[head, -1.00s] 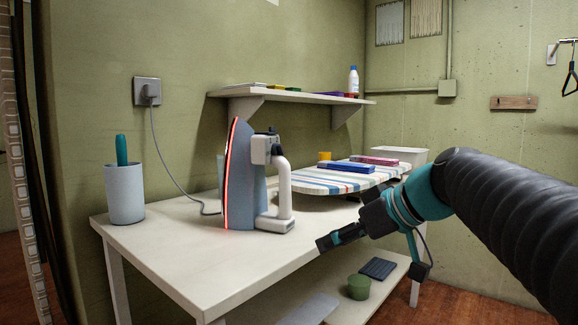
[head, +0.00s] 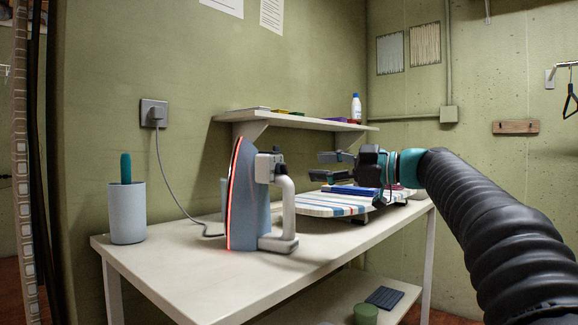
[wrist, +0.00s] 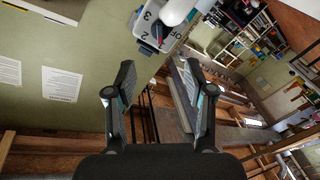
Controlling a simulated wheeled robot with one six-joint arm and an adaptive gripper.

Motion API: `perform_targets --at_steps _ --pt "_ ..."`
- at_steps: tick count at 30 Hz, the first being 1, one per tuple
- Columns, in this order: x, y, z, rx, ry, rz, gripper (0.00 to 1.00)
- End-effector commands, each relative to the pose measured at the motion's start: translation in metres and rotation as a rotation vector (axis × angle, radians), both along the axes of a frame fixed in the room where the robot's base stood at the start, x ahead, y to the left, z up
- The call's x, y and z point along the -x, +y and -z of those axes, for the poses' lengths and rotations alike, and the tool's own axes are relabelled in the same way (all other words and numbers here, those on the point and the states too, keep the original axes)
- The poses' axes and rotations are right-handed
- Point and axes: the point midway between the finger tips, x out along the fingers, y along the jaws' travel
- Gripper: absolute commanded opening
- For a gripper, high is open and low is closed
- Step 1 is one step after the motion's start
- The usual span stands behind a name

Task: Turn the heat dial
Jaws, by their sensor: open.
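A blue-grey iron (head: 248,205) with a glowing red edge stands upright on its heel on the white table. Its white handle faces right. The dark heat dial (head: 278,156) sits near the top of the handle side. In the wrist view, a white dial face (wrist: 150,32) with the numerals 2 and 3 and part of the word OFF shows at the top, beyond the fingertips. My gripper (head: 320,167) is open and empty, to the right of the iron at about the dial's height, pointing left. In the wrist view, its fingers (wrist: 158,75) are apart with nothing between them.
A striped ironing board (head: 320,206) with a blue box (head: 352,191) lies behind and right of the iron. A wall shelf (head: 290,122) hangs above. A grey cup (head: 127,215) stands at the table's left. The iron's cord runs to a wall socket (head: 154,113).

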Motion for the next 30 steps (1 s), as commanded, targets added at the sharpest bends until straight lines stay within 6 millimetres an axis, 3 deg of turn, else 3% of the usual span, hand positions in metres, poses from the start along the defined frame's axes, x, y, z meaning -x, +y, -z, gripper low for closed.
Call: perform_targets --at_steps 6,12,18,27,30 --pt "-0.016 0.039 -0.001 0.001 0.001 -0.004 0.53" --pt "-0.028 0.065 -0.001 0.001 0.001 -0.002 0.53" --pt "-0.033 0.077 0.000 0.001 0.001 0.000 0.53" --pt "-0.034 0.079 0.000 0.002 0.002 0.000 0.53" --pt "-0.034 0.078 0.000 0.001 0.001 0.000 0.31"
